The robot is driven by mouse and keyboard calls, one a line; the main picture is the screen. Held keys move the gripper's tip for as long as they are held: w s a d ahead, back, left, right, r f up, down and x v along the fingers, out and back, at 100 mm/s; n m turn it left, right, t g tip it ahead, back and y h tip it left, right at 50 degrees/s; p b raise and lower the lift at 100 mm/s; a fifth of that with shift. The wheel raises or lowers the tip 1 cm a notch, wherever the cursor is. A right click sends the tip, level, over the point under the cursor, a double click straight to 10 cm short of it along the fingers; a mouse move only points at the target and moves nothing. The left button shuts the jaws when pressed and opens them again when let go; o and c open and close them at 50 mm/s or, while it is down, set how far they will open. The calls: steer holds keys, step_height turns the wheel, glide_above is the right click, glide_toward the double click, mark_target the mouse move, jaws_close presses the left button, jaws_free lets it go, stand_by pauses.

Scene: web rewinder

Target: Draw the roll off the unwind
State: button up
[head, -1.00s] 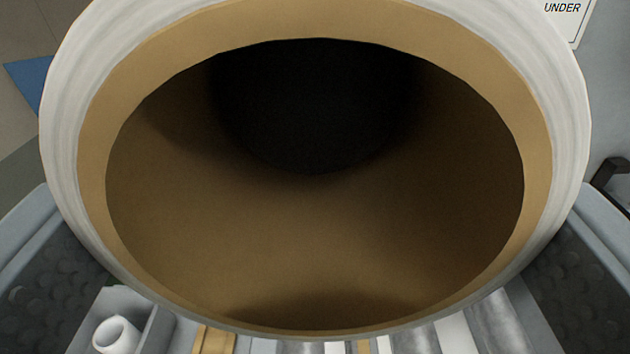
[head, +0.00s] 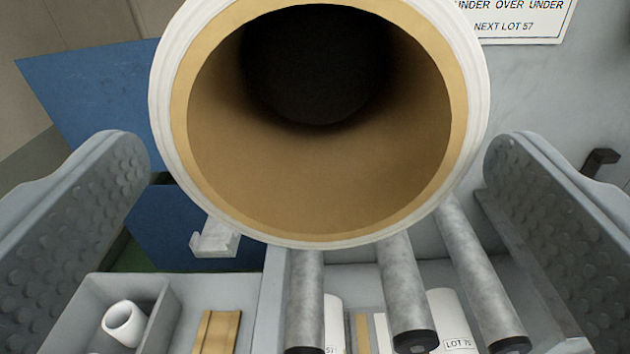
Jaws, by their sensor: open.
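The roll (head: 320,180) is a white-wrapped, hollow cylinder with a tan core, end-on to me at the top centre of the head view. Its upper edge is cut off by the frame. The inside of the core is dark at the far end, so I cannot see what bears it. My gripper (head: 315,150) is open, with one studded grey jaw left of the roll and one right. Gaps show between both jaws and the roll's near end, so neither jaw touches it there.
Below are grey rollers (head: 400,290), a grey bin with a white tube (head: 122,325), a tan piece (head: 217,332), and a white cylinder labelled LOT (head: 452,315). A blue panel (head: 95,85) stands left. A sign (head: 515,25) and black handle (head: 600,162) are right.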

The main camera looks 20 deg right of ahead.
steer(key=v, duration=1.4)
steer(key=shift+w, duration=0.15)
